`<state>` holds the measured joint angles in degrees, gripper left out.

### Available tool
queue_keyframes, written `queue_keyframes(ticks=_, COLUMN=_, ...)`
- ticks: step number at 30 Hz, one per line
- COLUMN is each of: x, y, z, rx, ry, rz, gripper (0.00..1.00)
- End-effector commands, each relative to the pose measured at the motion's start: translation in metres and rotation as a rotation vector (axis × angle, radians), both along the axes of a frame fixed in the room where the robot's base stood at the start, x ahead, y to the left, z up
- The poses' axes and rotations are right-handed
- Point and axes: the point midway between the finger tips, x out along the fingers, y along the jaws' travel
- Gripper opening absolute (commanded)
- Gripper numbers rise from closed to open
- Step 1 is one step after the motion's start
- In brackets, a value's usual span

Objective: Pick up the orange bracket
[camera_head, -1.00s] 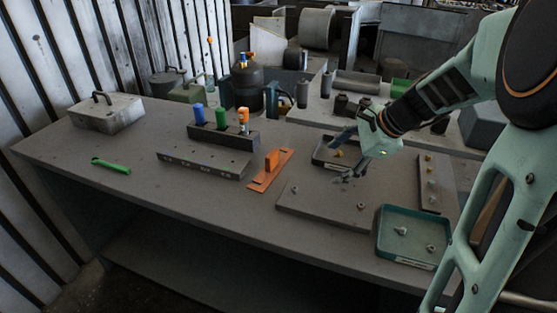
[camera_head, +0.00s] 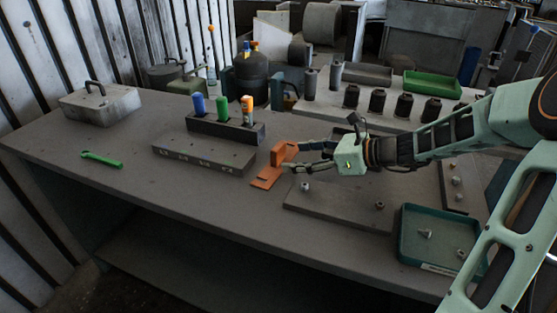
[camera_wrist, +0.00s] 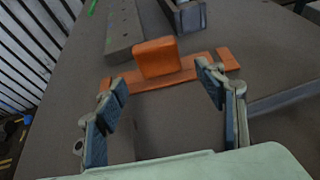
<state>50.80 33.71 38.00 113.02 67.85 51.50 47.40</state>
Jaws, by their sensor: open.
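The orange bracket (camera_head: 267,176) lies on the grey table, with a flat base strip and an upright block standing on it. In the wrist view the bracket (camera_wrist: 158,60) is ahead of my gripper, its upright block between the lines of the two fingers. My gripper (camera_head: 292,157) is open, low over the table at the bracket's right side. In the wrist view my gripper (camera_wrist: 163,98) has both blue-padded fingers spread, with nothing held between them. The right finger overlaps the base strip in that view; I cannot tell whether they touch.
A dark grey bar (camera_head: 204,157) and a holder (camera_head: 225,130) with coloured cylinders stand left of the bracket. A grey plate (camera_head: 340,207) lies to the right, with a teal tray (camera_head: 440,240) beyond. A green wrench (camera_head: 101,159) lies far left. The table's front left is clear.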

Motion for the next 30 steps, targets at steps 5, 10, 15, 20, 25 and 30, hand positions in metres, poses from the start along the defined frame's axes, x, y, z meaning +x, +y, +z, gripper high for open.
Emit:
queue_keyframes(ticks=5, x=0.006, y=0.011, z=-0.005, rx=-0.001, ry=0.0, rz=0.001, gripper=0.64)
queue_keyframes(ticks=10, x=0.017, y=0.032, z=-0.01, rx=0.0, ry=-0.002, rz=0.003, gripper=0.64)
queue_keyframes(ticks=15, x=0.026, y=0.05, z=-0.017, rx=-0.001, ry=0.0, rz=0.001, gripper=0.64)
queue_keyframes(ticks=20, x=0.029, y=0.053, z=-0.018, rx=-0.002, ry=0.0, rz=-0.001, gripper=0.64)
queue_keyframes(ticks=25, x=0.029, y=0.053, z=-0.018, rx=-0.002, ry=0.0, rz=-0.001, gripper=0.6)
queue_keyframes(ticks=30, x=0.029, y=0.053, z=-0.018, rx=-0.002, ry=0.0, rz=-0.001, gripper=0.42)
